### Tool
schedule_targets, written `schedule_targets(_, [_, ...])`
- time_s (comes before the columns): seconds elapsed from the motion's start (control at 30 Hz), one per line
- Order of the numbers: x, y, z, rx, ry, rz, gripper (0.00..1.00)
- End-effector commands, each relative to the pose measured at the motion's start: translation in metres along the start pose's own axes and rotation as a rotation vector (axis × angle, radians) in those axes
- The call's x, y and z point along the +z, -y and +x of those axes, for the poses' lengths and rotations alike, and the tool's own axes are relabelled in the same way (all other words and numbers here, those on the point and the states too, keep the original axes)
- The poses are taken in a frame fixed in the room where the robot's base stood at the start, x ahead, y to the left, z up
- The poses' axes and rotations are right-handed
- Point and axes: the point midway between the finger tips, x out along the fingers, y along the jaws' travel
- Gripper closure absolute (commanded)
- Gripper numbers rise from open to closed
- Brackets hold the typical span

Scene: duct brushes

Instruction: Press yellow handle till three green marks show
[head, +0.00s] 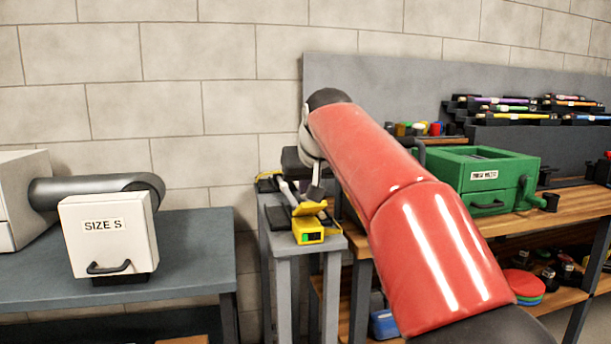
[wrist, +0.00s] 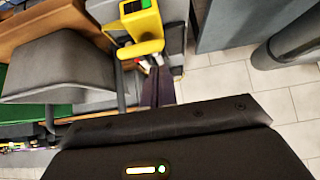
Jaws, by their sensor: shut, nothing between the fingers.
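The yellow device (head: 318,230) stands on a narrow grey stand, with a small green-lit display on its front. Its yellow handle (head: 309,208) sits just above the box. In the wrist view the yellow handle (wrist: 140,48) is a bar, with the display (wrist: 130,7) beyond it at the top edge. My gripper (head: 315,194) is shut and empty, pointing down at or just above the handle; I cannot tell whether it touches. The display is too small to count green marks.
A white box marked SIZE S (head: 105,255) stands on the grey table at left. A green machine (head: 490,180) with a crank stands on the wooden bench at right. My red arm hides part of that bench. Coloured brushes (head: 510,115) lie on racks behind.

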Motion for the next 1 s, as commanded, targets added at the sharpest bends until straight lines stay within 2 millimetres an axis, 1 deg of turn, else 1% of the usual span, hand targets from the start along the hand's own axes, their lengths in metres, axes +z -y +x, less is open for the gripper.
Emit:
schedule_targets(0.03, [0.005,0.0,0.002,0.0,0.001,0.0,1.0])
schedule_targets(0.13, [0.009,0.0,0.002,0.0,0.001,-0.001,1.0])
schedule_targets(0.53, [0.01,0.0,0.002,0.0,-0.001,0.0,1.0])
schedule_targets(0.77, [0.018,0.0,0.005,-0.001,-0.036,-0.001,1.0])
schedule_targets(1.0, [0.02,0.0,0.004,-0.001,-0.065,-0.001,1.0])
